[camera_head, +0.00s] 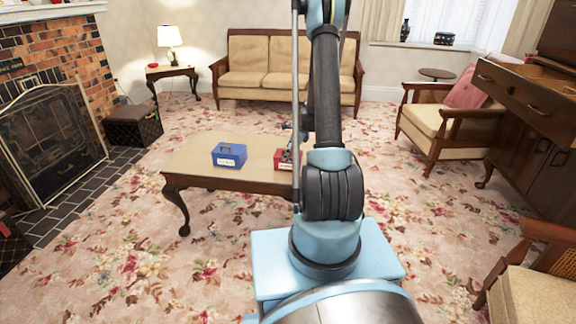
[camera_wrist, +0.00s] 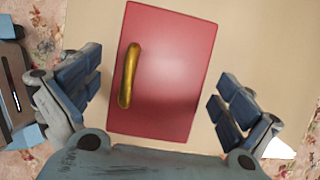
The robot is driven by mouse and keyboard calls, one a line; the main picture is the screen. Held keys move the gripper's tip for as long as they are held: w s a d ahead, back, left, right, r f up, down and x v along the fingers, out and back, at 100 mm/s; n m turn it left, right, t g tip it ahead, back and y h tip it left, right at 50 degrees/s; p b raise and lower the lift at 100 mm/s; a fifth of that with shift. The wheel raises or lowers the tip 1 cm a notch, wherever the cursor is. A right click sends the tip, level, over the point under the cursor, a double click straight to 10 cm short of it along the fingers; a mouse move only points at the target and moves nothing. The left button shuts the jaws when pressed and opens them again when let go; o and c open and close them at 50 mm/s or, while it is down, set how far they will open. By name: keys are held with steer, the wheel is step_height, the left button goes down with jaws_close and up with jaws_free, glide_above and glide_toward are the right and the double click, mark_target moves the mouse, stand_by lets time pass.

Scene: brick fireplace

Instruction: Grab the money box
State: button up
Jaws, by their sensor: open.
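A red box (camera_wrist: 165,50) with a gold handle lies below my gripper (camera_wrist: 162,78) in the wrist view. The gripper is open, with one finger off each side of the box and clear gaps on both sides. In the head view the red box (camera_head: 283,154) stands on the low table, partly hidden behind my arm, with a pale label on its front. A blue box (camera_head: 229,152) with a handle and a white label stands to its left. I cannot read either label, so I cannot tell which is the money box.
The low wooden table (camera_head: 195,155) has bare room around the blue box. A sofa (camera_head: 262,65) stands behind, an armchair (camera_head: 445,115) and wooden cabinet (camera_head: 535,110) at the right. The fireplace screen (camera_head: 50,140) is at the left. Flowered carpet (camera_head: 130,250) lies open around the table.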

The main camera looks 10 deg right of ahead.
steer(key=shift+w+a+f, duration=0.1)
steer(key=shift+a+f, duration=0.15)
steer(key=shift+f, duration=0.35)
steer(key=c, duration=1.3)
